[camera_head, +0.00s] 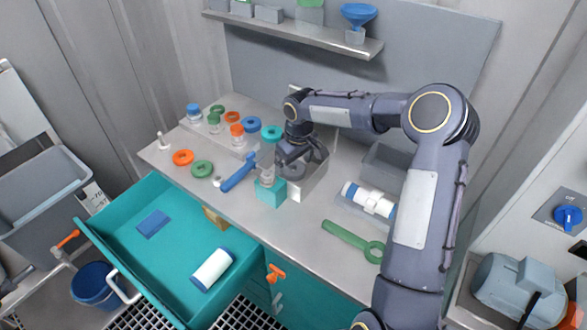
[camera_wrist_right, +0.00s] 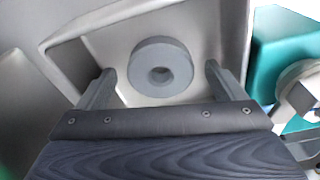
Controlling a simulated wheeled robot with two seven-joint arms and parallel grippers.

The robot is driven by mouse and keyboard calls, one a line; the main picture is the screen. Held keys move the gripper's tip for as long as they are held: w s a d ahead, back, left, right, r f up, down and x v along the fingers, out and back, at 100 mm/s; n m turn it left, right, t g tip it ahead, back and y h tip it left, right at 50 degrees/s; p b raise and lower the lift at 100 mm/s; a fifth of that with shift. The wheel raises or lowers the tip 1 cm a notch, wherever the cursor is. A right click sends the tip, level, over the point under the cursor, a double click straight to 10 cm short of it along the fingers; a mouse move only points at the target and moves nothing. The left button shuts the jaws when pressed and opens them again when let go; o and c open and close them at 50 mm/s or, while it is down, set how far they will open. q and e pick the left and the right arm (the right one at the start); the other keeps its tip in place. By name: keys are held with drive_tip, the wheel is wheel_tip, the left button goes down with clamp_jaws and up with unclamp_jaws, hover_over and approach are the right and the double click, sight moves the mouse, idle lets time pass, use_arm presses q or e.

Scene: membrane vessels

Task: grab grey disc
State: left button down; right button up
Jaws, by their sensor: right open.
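The grey disc (camera_wrist_right: 160,68) is a thick dark ring with a small centre hole. It lies in a light grey open tray (camera_wrist_right: 110,42) in the right wrist view. In the head view the disc (camera_head: 292,170) is partly hidden by my gripper. My right gripper (camera_wrist_right: 158,85) is open, with one finger to each side of the disc in the wrist view; I see no contact. In the head view my right gripper (camera_head: 290,152) is over the tray (camera_head: 318,178). My left gripper is not in view.
A teal block (camera_head: 270,192) with a clear vessel stands close to the tray's left. A blue-handled tool (camera_head: 238,174), coloured rings and small jars lie farther left. A green wrench (camera_head: 350,240) and a white cylinder (camera_head: 368,199) lie right. A teal drawer (camera_head: 180,262) stands open in front.

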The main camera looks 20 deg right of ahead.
drive_tip(key=shift+f, duration=0.25)
drive_tip(key=c, duration=1.1)
drive_tip(key=shift+r, duration=0.15)
